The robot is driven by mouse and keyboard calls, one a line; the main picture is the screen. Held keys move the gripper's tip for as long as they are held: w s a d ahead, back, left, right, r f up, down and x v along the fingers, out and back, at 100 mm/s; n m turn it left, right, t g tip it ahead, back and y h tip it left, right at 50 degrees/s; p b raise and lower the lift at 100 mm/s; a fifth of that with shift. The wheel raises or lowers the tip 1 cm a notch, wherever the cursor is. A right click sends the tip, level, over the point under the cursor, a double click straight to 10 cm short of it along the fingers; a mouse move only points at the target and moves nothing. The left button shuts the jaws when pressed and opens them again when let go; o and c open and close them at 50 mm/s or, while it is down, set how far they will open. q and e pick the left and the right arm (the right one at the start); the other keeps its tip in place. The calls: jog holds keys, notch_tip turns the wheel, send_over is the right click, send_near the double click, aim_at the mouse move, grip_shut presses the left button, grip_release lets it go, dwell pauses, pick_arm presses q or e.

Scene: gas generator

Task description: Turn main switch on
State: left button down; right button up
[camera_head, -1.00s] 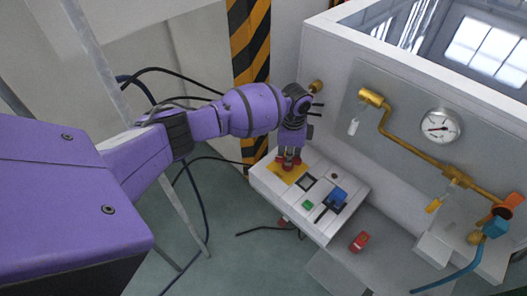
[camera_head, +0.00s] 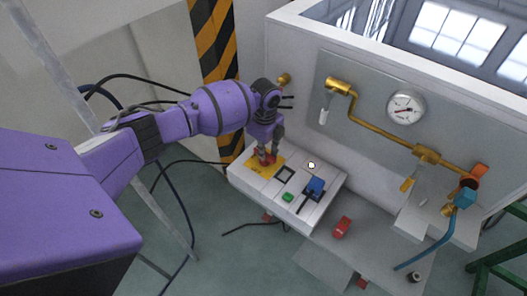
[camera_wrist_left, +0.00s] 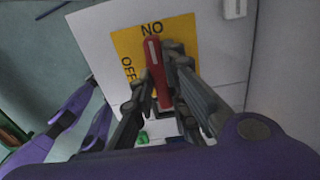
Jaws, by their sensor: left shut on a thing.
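The main switch (camera_wrist_left: 153,62) has a red handle on a yellow plate (camera_wrist_left: 125,43), with lettering at the far edge and "OFF" on the left. The handle points at the far lettering, which looks like "NO". In the head view the yellow plate (camera_head: 268,174) is at the left end of the white control box. My left gripper (camera_head: 265,158) reaches down over it, shut on the red handle; its fingers (camera_wrist_left: 163,85) lie on both sides of the handle in the wrist view. My right gripper is not in view.
A small white lamp (camera_head: 311,165) glows on the control box (camera_head: 330,186), near a green button (camera_head: 288,197) and a blue part (camera_head: 316,185). A red object (camera_head: 342,227) lies on the grey surface. Brass pipes and a gauge (camera_head: 405,107) are on the wall behind.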

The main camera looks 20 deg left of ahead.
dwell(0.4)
pick_arm(q)
jog(key=c, duration=1.7)
grip_release()
notch_tip(320, 180, up, 12)
jog(key=shift+r, duration=0.1)
